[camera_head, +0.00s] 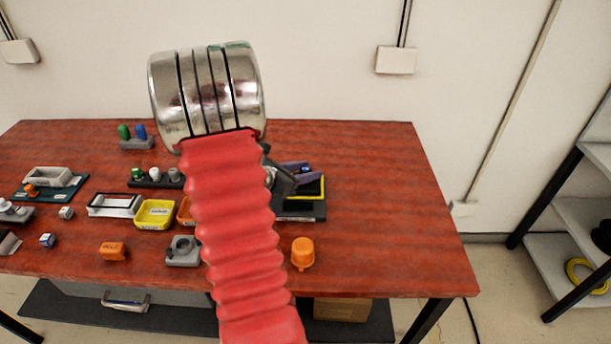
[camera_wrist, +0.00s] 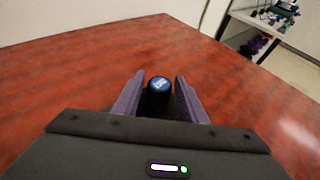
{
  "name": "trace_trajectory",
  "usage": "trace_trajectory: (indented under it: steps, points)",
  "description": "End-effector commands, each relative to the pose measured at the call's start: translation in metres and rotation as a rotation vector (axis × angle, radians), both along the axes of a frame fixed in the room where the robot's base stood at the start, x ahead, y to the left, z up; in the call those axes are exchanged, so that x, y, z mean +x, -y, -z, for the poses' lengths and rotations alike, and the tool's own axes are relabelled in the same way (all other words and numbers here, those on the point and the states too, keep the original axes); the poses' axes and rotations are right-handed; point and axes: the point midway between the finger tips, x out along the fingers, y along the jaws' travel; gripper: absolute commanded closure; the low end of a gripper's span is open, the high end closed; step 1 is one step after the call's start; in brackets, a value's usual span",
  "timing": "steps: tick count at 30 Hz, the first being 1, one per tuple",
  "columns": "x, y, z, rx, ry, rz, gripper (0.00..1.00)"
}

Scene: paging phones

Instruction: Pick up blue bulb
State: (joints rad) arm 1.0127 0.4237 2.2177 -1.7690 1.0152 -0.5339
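My gripper (camera_wrist: 160,80) has two purple fingers, one on each side of a dark upright piece with a blue top (camera_wrist: 158,84) and a small white mark. This may be the blue bulb. I cannot tell whether both fingers press on it. In the head view my gripper (camera_head: 300,170) points right, above a black and yellow tray, with the blue top (camera_head: 306,169) at its tips. My own red arm hides part of this area. Another blue rounded piece (camera_head: 140,131) stands beside a green one (camera_head: 123,131) in a grey holder (camera_head: 136,144) at the back left.
The black and yellow tray (camera_head: 308,211) lies close to my gripper. An orange bulb-like piece (camera_head: 302,251) stands near the front edge. A yellow bin (camera_head: 154,214), a grey block (camera_head: 183,253) and an orange piece (camera_head: 112,250) are left of my arm. The table's right side is clear.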

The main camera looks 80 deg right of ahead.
Motion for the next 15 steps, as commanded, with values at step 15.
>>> trace_trajectory:
  steps: [15]
  points:
    - [0.0, -0.0001, 0.0, 0.0, 0.0, 0.0, 0.98]
